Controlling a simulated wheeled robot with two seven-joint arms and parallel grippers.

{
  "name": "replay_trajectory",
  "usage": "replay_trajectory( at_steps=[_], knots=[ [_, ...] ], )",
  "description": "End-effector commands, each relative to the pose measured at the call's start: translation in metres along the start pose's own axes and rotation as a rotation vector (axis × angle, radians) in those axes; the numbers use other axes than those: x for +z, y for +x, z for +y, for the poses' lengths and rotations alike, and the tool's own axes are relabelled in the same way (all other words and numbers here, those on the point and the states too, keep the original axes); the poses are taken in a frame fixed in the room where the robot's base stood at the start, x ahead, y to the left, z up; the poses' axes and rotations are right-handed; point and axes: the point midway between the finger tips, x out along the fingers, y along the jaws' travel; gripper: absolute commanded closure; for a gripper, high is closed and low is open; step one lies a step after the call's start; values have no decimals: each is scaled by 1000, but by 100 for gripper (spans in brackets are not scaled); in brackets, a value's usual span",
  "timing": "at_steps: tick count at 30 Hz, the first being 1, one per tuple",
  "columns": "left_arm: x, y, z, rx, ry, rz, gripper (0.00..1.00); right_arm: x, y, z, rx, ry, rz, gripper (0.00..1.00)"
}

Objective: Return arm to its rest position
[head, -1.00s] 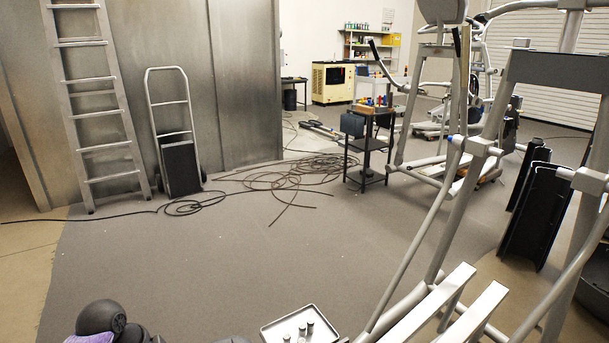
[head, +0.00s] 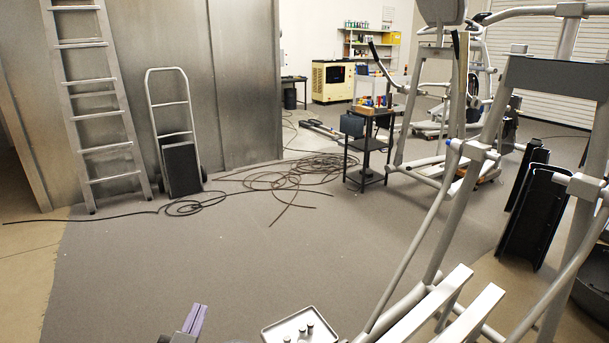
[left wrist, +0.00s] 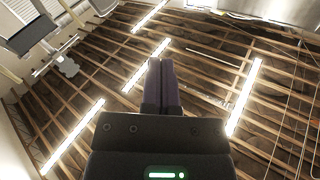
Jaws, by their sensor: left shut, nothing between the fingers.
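My left gripper (head: 194,320) shows at the bottom edge of the head view, left of the middle, with its purple fingers pointing up. In the left wrist view its two dark fingers (left wrist: 160,80) lie side by side, shut, with nothing between them. Behind them that view shows the ceiling with wooden beams and light strips, so the gripper points upward. My right gripper is not in view.
A small tray (head: 265,332) with several short cylinders stands right of my left gripper. Grey elliptical machine frames (head: 450,200) fill the right side. A cable coil (head: 290,178), a hand truck (head: 178,135) and a ladder (head: 95,110) stand farther back. The middle floor is clear.

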Motion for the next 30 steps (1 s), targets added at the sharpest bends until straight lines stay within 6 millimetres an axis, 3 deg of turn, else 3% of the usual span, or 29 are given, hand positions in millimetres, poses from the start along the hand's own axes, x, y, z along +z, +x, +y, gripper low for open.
replay_trajectory(
  at_steps=[2, 4, 9, 12, 18, 25, 30],
  knots=[
    [30, -32, -15, -160, -71, -234, 100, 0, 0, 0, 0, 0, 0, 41],
    [57, -64, -17, -218, -108, -467, 100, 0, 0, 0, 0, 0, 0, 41],
    [96, -141, 10, -130, -156, -934, 100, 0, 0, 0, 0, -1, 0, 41],
    [103, -181, 30, -7, -169, -1136, 100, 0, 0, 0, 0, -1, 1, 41],
    [96, -251, 69, 305, -180, -1422, 100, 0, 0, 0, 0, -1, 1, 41],
    [175, -256, 93, 309, -167, -1461, 100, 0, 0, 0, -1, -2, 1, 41],
    [235, -280, 112, 321, -155, -1498, 100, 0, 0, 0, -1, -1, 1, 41]
  ],
)
